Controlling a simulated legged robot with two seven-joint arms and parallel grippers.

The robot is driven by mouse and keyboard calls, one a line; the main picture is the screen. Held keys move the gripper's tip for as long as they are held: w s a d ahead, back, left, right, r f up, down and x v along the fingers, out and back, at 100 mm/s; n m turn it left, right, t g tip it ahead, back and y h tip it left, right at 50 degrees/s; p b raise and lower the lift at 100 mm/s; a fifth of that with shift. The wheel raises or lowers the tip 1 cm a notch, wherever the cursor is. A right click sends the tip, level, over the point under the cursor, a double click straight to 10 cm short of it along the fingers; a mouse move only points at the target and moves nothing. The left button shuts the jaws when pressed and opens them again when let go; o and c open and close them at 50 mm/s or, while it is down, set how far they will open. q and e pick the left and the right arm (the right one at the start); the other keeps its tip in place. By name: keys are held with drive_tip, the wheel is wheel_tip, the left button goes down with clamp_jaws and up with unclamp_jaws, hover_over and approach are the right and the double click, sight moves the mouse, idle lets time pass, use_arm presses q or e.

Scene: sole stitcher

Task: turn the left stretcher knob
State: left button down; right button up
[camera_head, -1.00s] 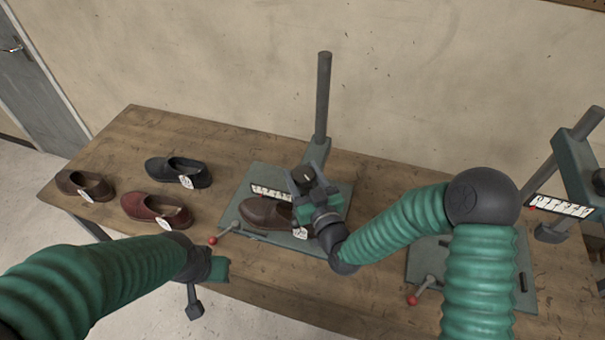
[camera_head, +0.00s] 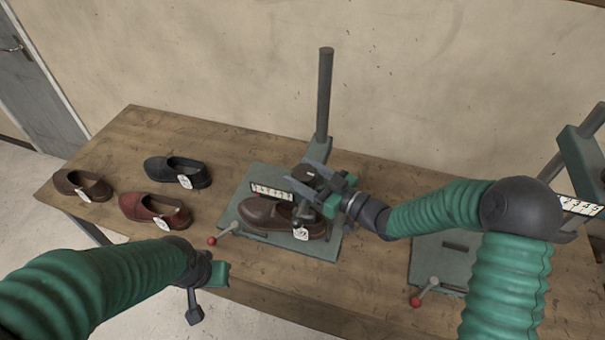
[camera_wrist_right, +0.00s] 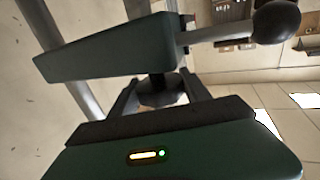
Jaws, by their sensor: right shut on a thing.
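The left stretcher has a green base plate (camera_head: 238,192), a tall dark post (camera_head: 324,95) and a red-tipped lever at its front left. A brown shoe (camera_head: 262,212) with a white tag sits on it. Its dark round knob (camera_head: 311,171) is at the top of the head above the shoe's heel end. My right gripper (camera_head: 312,178) comes from the right and is shut on the knob; the fingers partly hide it. In the right wrist view the dark knob (camera_wrist_right: 160,92) shows between the fingers. My left gripper (camera_head: 206,282) hangs at the table's front edge, away from the stretcher; its jaws are unclear.
A red shoe (camera_head: 152,210), a black shoe (camera_head: 178,171) and another brown shoe (camera_head: 82,185) stand at the left of the wooden table (camera_head: 130,140). A second stretcher (camera_head: 430,265) stands at the right, partly behind my right arm. The table's back left is clear.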

drive_tip(key=shift+n+g+y, duration=0.6)
drive_tip(key=shift+n+g, duration=0.1)
drive_tip(key=shift+g, duration=0.5)
drive_tip(key=o, duration=1.4)
drive_tip(key=shift+d, duration=0.1)
drive_tip(key=shift+d, duration=0.1)
drive_tip(key=v, duration=0.8)
drive_tip(key=b+v, duration=0.1)
drive_tip(key=v, duration=0.7)
drive_tip(key=shift+s+d+f, duration=0.15)
drive_tip(key=shift+d+f, duration=0.1)
drive_tip(key=shift+d, duration=0.05)
